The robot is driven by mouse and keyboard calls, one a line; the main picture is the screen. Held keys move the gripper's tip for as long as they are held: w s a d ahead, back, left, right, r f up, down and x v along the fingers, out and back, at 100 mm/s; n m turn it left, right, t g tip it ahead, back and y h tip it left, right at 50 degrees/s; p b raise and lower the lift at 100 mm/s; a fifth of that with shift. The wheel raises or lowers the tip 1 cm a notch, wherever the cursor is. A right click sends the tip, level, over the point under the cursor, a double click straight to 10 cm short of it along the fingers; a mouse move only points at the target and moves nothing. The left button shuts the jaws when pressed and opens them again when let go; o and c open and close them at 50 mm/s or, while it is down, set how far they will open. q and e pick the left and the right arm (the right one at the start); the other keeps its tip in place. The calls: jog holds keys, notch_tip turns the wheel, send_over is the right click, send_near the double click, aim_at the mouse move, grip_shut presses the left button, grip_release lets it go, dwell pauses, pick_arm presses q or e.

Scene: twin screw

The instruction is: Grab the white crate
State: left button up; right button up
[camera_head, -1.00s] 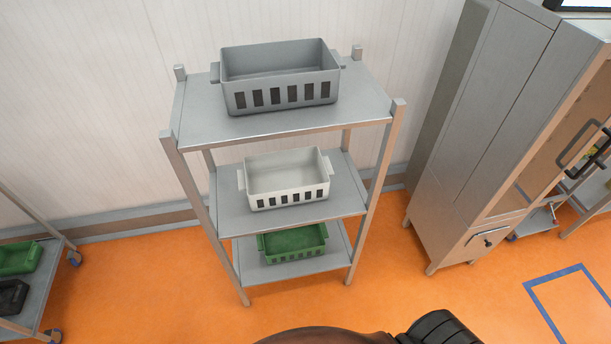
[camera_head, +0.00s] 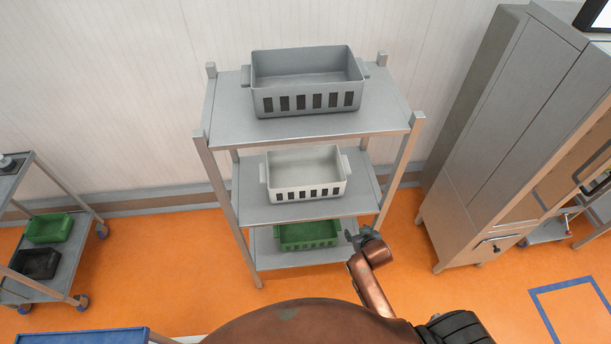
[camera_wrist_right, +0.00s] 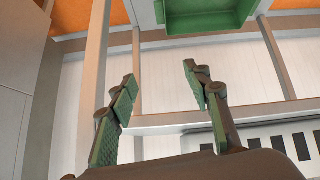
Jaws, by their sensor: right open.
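The white crate (camera_head: 304,175) sits on the middle shelf of the metal rack in the head view, upright and empty, with a handle at each end and slots along its front. In the right wrist view a slotted crate wall (camera_wrist_right: 285,148) shows at the lower right; it appears to be the white crate. My right gripper (camera_head: 358,236) is in front of the rack's right side, lower than the white crate and apart from it. In the wrist view the right gripper (camera_wrist_right: 158,80) is open, with nothing between its fingers. My left gripper is not in view.
A grey crate (camera_head: 307,82) stands on the top shelf (camera_head: 385,113) and a green crate (camera_head: 307,235) on the bottom shelf. Rack posts (camera_head: 400,165) flank the shelves. A tall cabinet (camera_head: 500,120) stands to the right, a cart (camera_head: 78,255) to the left. Orange floor between is free.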

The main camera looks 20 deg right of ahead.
jog(key=w+d+r+m+t+h+p, duration=0.1)
jog(key=w+r+t, duration=0.2)
jog(key=w+r, duration=0.7)
jog(key=w+d+r+m+t+h, duration=0.1)
jog(key=w+d+r+t, duration=0.15)
jog(key=w+r, duration=0.7)
jog(key=b, duration=0.1)
send_near(345, 163)
jog(key=w, duration=0.1)
jog(key=w+d, duration=0.1)
jog(key=shift+w+f+y, duration=0.4)
jog(key=b+x, duration=0.1)
jog(key=x, duration=0.5)
jog(key=shift+w+d, duration=0.15)
jog(key=shift+w, duration=0.15)
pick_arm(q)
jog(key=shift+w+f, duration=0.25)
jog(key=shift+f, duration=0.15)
pick_arm(e)
jog(key=shift+c, duration=0.5)
grip_shut()
